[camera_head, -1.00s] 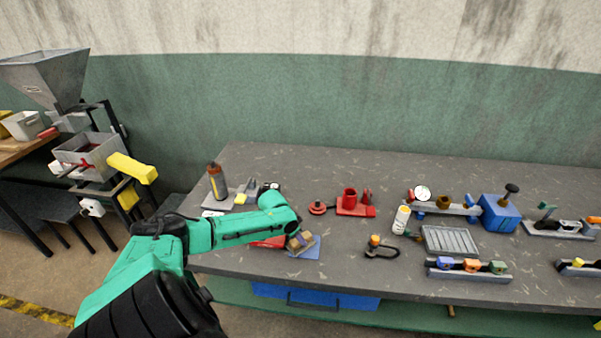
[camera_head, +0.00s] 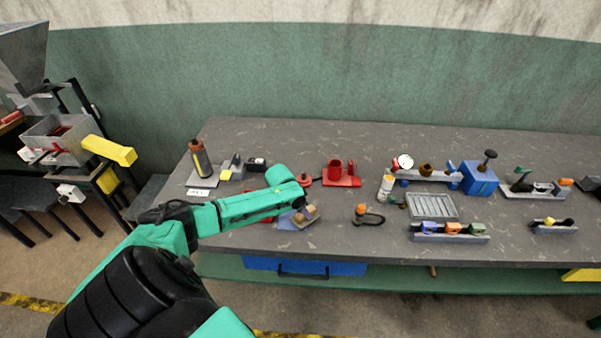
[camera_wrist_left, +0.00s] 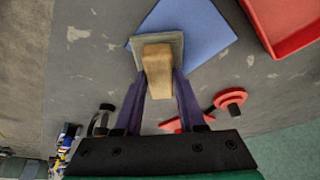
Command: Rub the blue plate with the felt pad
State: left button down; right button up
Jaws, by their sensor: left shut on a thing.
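The felt pad is a grey slab (camera_wrist_left: 178,40) under a wooden block handle (camera_wrist_left: 157,64). My left gripper (camera_wrist_left: 160,84) is shut on the handle, one purple finger on each side. The flat blue plate (camera_wrist_left: 207,36) lies on the grey table, and the pad overlaps one edge of it in the wrist view. Whether the pad touches the plate I cannot tell. In the head view the blue plate (camera_head: 290,222) shows left of the pad's handle (camera_head: 309,213), partly hidden by the pad and arm. My right gripper is out of view.
A red tray (camera_wrist_left: 285,22) lies close beside the plate. A red fixture (camera_head: 342,177) stands behind, and an orange-topped tool (camera_head: 363,213) lies to the right. A bottle (camera_head: 200,158) stands at the back left. The table's front edge is near the plate.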

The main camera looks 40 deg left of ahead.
pick_arm(q)
notch_tip(320, 180, up, 3)
jog(key=p, duration=0.3)
jog(key=shift+w+r, duration=0.1)
jog(key=shift+r, duration=1.45)
jog(key=shift+r, duration=1.5)
